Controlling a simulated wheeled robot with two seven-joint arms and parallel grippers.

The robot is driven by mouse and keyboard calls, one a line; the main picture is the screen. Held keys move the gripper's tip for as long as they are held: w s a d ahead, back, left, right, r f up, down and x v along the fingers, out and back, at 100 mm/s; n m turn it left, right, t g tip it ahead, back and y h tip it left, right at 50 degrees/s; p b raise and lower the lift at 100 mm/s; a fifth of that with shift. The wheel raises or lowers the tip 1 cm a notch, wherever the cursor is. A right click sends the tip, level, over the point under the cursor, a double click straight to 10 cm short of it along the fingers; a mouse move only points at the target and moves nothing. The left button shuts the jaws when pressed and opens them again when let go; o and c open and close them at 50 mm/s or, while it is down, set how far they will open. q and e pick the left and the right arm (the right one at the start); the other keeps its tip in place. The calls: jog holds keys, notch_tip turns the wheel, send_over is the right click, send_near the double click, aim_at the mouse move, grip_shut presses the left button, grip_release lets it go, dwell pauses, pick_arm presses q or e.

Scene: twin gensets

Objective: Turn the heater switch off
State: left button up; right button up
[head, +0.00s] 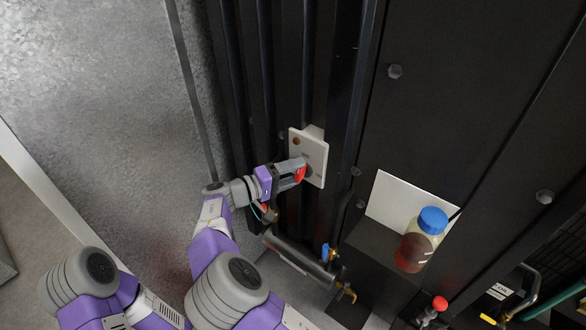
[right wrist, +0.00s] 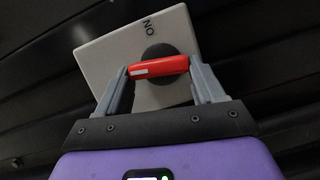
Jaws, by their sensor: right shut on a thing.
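The heater switch is a pale box (head: 317,152) on the dark ribbed panel in the head view. It also fills the upper middle of the right wrist view (right wrist: 106,54). Its red handle (right wrist: 160,67) sits on a dark round hub, nearly crosswise in that view, with a white mark at its left end. An ON label is above the hub, and the mark does not point at it. My right gripper (right wrist: 163,72) is shut on the red handle, one finger at each end. In the head view the right gripper (head: 294,173) reaches the box's lower part. My left gripper is out of view.
To the right, a blue-capped bottle (head: 431,222) with reddish liquid stands before a white plate. A red-topped valve (head: 439,303) is lower right. Bare grey wall lies left.

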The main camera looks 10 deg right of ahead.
jog(key=shift+f+n+h+p, duration=0.1)
jog(key=shift+n+h+p, duration=0.3)
jog(key=shift+n, duration=0.5)
jog(key=o, duration=1)
jog(key=shift+o, duration=0.2)
jog(key=shift+a, duration=0.15)
jog(key=v, duration=0.7)
jog(key=shift+a+b, duration=0.2)
jog(key=shift+b, duration=0.15)
